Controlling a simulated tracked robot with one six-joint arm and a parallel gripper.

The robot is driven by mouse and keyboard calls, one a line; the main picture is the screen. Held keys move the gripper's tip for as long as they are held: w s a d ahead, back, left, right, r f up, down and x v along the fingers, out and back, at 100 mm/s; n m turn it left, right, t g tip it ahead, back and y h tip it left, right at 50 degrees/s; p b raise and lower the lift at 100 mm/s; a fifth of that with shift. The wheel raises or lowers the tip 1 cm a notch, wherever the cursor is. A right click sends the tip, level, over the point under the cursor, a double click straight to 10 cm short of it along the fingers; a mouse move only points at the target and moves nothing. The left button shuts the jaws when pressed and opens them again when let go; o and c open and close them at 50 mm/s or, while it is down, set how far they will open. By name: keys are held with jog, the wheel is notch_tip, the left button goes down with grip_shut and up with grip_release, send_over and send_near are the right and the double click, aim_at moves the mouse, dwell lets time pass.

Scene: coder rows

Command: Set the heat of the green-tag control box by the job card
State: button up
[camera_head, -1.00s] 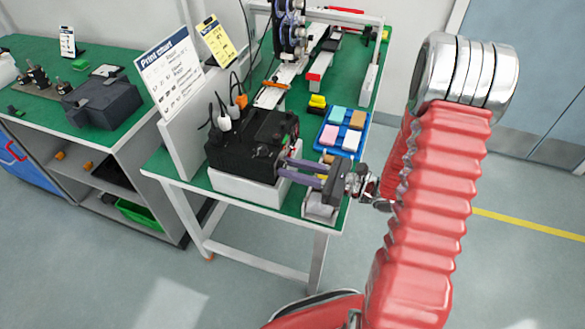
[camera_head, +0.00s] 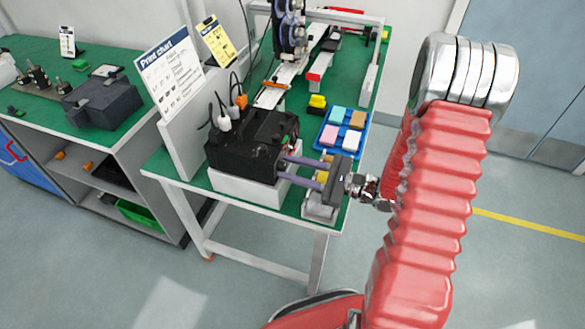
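A black control box (camera_head: 248,146) sits on a white base (camera_head: 247,190) at the near end of the right bench. A small red and a small green spot show near its right edge; I cannot make out a tag for sure. My gripper (camera_head: 281,169) reaches in from the right, with two purple-grey fingers apart, one above the other. Their tips are at the box's right side; any knob between them is hidden, so I cannot tell whether they hold one. A yellow card (camera_head: 217,41) stands behind a white board headed "Print chart" (camera_head: 169,67); its writing is too small to read.
A blue tray (camera_head: 341,136) with coloured blocks lies right of the box. A yellow-and-black item (camera_head: 317,103) and a white rail (camera_head: 288,82) are behind. The left bench (camera_head: 128,57) carries a dark grey box (camera_head: 103,102). Cables rise behind the control box.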

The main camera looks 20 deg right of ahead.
jog(key=shift+d, duration=0.1)
jog(key=shift+v, duration=6.85)
